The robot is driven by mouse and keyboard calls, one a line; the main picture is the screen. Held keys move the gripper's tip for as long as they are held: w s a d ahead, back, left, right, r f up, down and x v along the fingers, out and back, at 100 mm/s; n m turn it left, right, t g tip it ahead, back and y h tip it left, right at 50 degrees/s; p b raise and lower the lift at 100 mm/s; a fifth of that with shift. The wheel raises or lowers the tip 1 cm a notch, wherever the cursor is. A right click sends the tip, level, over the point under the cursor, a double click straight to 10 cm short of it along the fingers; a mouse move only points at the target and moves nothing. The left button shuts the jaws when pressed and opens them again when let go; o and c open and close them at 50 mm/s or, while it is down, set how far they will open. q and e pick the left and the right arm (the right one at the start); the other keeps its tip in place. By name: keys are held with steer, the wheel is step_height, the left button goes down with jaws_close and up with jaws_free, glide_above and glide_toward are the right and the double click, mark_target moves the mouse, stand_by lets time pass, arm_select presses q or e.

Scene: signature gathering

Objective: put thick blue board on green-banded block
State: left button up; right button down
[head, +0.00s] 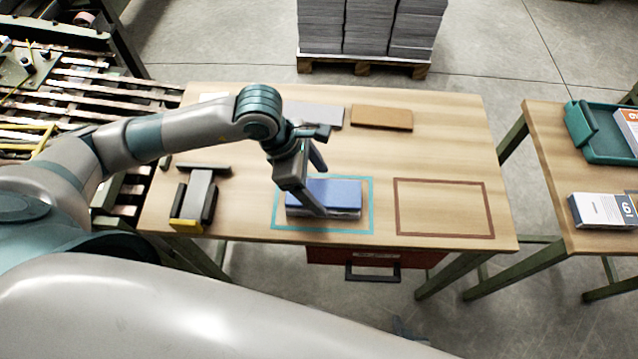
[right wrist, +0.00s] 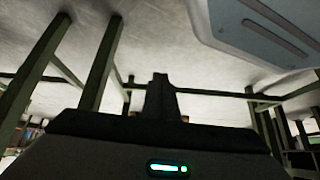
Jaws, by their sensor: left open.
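The blue board (head: 335,190) lies flat on top of a pale grey block (head: 330,213), inside the teal outline on the wooden table. Most of that block is covered, and I cannot make out a green band on it. My left gripper (head: 319,190) reaches down from the left over the board's left part. Its jaws are open, with the near finger at the board's front left edge; I cannot tell whether they touch it. My right gripper (right wrist: 162,100) shows only as a dark shape in the right wrist view, and its jaws cannot be made out.
A brown outline (head: 444,235) at right is empty. A grey board (head: 322,115) and a brown board (head: 381,118) lie at the back. A dark stand (head: 197,195) stands at left. The right table (head: 560,170) holds a teal tray (head: 592,140) and a navy-banded block (head: 597,210).

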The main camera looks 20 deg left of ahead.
arm_select(q)
steer(key=b+v, duration=0.1)
steer(key=v, duration=1)
arm_select(e)
steer(key=shift+s+d+f+g, duration=0.35)
steer(key=shift+d+f+g, duration=0.15)
steer(key=shift+d+f, duration=0.15)
